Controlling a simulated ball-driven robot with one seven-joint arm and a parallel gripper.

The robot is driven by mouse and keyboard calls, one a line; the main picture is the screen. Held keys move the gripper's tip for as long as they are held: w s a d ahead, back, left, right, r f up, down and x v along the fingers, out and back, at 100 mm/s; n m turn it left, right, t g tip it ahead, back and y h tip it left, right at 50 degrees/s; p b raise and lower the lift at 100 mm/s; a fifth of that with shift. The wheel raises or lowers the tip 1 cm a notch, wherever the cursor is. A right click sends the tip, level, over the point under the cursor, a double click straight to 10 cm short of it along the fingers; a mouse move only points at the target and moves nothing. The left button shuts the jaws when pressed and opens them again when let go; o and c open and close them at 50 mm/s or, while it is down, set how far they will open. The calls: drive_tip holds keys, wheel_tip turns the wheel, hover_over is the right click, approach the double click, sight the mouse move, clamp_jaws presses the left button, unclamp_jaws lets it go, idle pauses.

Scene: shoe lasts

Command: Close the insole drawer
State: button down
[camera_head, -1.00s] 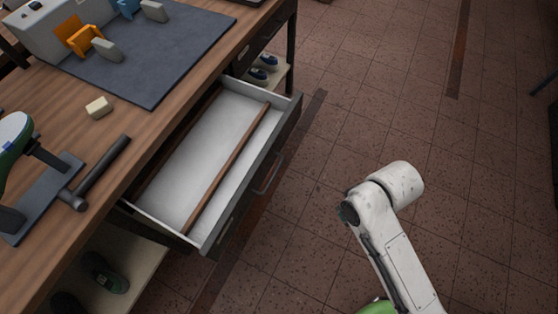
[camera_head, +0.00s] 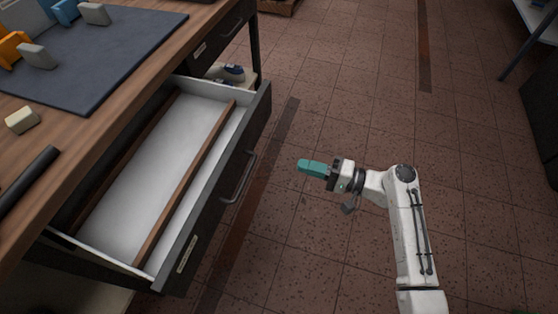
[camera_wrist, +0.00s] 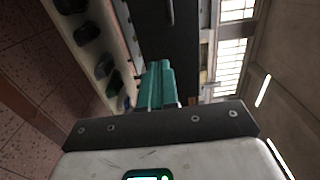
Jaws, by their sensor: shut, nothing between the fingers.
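The insole drawer (camera_head: 222,180) is pulled well out from under the wooden workbench. Its white inside looks empty apart from brown wooden strips running along it. Its front is dark, with a bar handle (camera_head: 239,178) and a small label. My gripper (camera_head: 303,166) has teal fingers and is shut and empty. It is to the right of the drawer front, apart from it, over the floor, pointing towards the handle side. In the wrist view the teal fingers (camera_wrist: 156,82) point at a dark front panel (camera_wrist: 168,40) with a bar handle at its top.
The workbench top (camera_head: 95,135) carries a dark mat (camera_head: 100,60), a pale block (camera_head: 22,119) and a dark tool handle (camera_head: 28,180). Shoes (camera_head: 228,73) stand on a shelf below. The tiled floor right of the drawer is clear.

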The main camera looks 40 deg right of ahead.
sight(166, 135)
drive_tip(key=x, duration=1.3)
drive_tip(key=shift+w+a+p, duration=0.25)
drive_tip(key=shift+a+p, duration=0.05)
drive_tip(key=shift+p, duration=0.1)
drive_tip(key=b+x, duration=0.7)
drive_tip(key=x, duration=0.7)
drive_tip(key=b+x, duration=0.8)
drive_tip(key=x, duration=0.7)
drive_tip(key=shift+f, duration=0.25)
drive_tip(key=shift+w+a+r+b, duration=0.15)
drive_tip(key=shift+w+a+b, duration=0.2)
drive_tip(key=shift+w, duration=0.2)
drive_tip(key=shift+r, duration=0.25)
drive_tip(key=shift+r, duration=0.1)
